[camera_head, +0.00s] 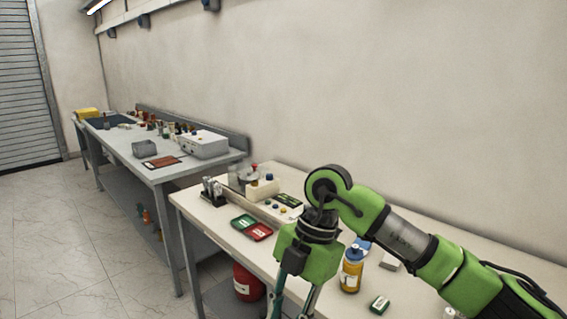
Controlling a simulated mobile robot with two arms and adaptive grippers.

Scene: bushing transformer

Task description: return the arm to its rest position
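My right arm (405,240) comes in from the right edge and is green, grey and black. It reaches over the near table and bends down at a black joint. My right gripper (293,302) points down at the near table's front edge, at the bottom of the head view. Its two fingers stand apart with nothing seen between them, and their tips run to the picture's lower edge. My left gripper is not in view.
A red container (248,282) stands below. Another table (120,141) is farther left. Floor (75,235) is clear at left.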

